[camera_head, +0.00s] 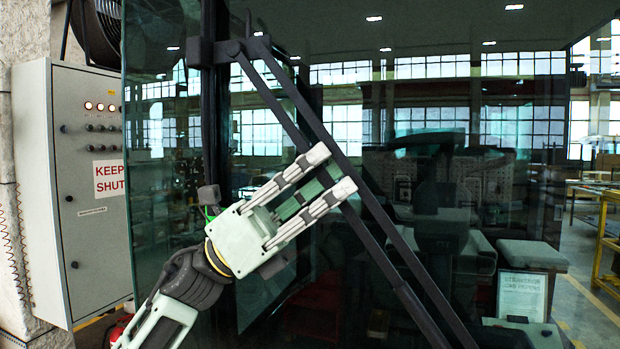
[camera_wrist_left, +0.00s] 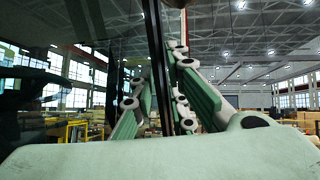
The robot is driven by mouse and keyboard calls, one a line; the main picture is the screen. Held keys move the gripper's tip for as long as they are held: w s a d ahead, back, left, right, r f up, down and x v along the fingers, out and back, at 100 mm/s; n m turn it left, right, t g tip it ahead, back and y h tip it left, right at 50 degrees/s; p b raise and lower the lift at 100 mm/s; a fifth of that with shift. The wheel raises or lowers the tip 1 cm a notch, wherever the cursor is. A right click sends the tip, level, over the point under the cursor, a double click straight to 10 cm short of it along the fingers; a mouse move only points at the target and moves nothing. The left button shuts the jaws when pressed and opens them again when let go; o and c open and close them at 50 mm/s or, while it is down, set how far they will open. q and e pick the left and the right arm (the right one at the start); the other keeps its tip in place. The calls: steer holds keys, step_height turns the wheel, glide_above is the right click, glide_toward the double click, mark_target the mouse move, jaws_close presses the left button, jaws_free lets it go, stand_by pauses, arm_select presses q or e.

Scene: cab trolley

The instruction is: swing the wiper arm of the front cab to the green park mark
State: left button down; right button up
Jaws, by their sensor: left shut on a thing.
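The wiper arm (camera_head: 382,217) of the front cab is a pair of dark bars. It runs from a pivot (camera_head: 240,46) at the top left of the windscreen slantwise down to the lower right. My left gripper (camera_head: 330,172) comes from the lower left and is shut on the wiper arm at its upper middle part. In the left wrist view the dark bar (camera_wrist_left: 154,50) passes between the green-padded fingers (camera_wrist_left: 160,95). A small bright green streak (camera_head: 207,213) shows left of the gripper; I cannot tell whether it is the park mark. My right gripper is not in view.
The glass windscreen (camera_head: 440,90) fills the middle and reflects the hall. A grey control cabinet (camera_head: 90,190) with a warning sign stands at the left. A white notice (camera_head: 522,296) shows at the lower right. Yellow-framed benches (camera_head: 605,240) stand at the far right.

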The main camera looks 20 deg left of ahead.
arm_select(q)
steer(key=c, duration=2)
jaws_free()
steer(key=shift+a+r, duration=0.1)
steer(key=shift+w, duration=0.1)
steer(key=v, duration=1.2)
